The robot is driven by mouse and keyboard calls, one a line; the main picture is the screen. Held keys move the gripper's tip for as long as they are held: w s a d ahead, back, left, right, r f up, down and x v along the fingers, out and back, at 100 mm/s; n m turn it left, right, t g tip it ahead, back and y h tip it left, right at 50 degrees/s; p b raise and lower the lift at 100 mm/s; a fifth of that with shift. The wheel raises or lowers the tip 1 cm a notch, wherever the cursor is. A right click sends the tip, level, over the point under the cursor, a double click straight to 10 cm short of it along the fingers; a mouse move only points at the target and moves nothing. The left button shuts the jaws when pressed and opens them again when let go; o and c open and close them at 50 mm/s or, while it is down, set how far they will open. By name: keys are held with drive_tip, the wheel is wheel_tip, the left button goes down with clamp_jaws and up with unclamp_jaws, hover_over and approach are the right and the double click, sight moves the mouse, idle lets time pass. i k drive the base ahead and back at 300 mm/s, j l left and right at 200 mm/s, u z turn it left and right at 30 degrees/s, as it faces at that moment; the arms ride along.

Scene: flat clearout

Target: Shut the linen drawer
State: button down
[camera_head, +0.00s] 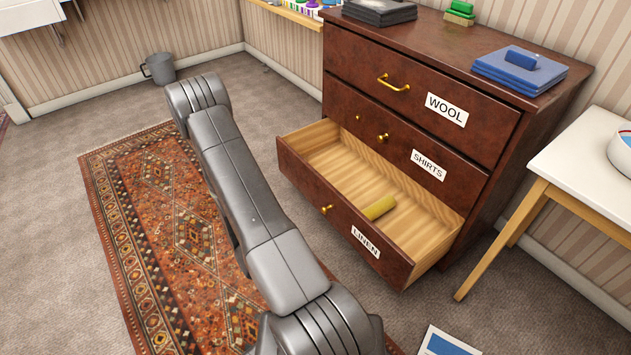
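The linen drawer (345,222) is the bottom drawer of a dark reddish-brown chest (455,50). It stands pulled well out and carries a white LINEN label (365,242) and a brass knob (326,210). My grey arm reaches over the rug, to the left of the drawer. I cannot make out my gripper or its fingers in this view.
A white table (585,165) with a bowl (622,150) stands close right of the chest. A patterned rug (165,230) covers the floor at left. A grey bucket (160,68) stands by the back wall. A blue-and-white flat thing (445,343) lies at the bottom edge.

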sight(340, 175)
drive_tip(key=i+j, duration=0.15)
drive_tip(key=i, duration=0.4)
drive_tip(key=i+j, duration=0.15)
drive_tip(key=i, duration=0.35)
